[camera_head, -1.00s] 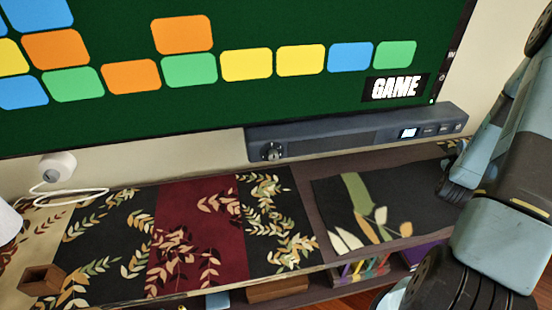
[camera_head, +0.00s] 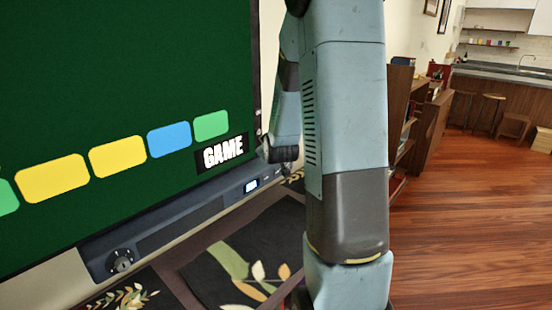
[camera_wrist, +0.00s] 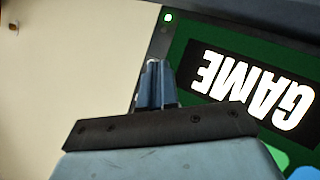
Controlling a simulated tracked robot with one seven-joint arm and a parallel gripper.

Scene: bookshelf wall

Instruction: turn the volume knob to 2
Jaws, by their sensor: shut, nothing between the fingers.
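The volume knob (camera_head: 121,261) is a round dark dial with light marks around it. It sits at the left end of the dark soundbar (camera_head: 185,222) below the screen. The small number display (camera_head: 251,186) is lit near the soundbar's right end, but its figure is too small to read. My gripper (camera_wrist: 155,70) shows in the wrist view, shut and empty, in front of the screen's edge beside the upside-down GAME label. It is apart from the knob, which is out of the wrist view.
The large green screen (camera_head: 130,90) stands above the soundbar. A dark patterned cloth (camera_head: 235,265) lies on the shelf below. A wooden bookcase (camera_head: 425,125) stands to the right of my arm. Open wooden floor (camera_head: 465,230) spreads to the right.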

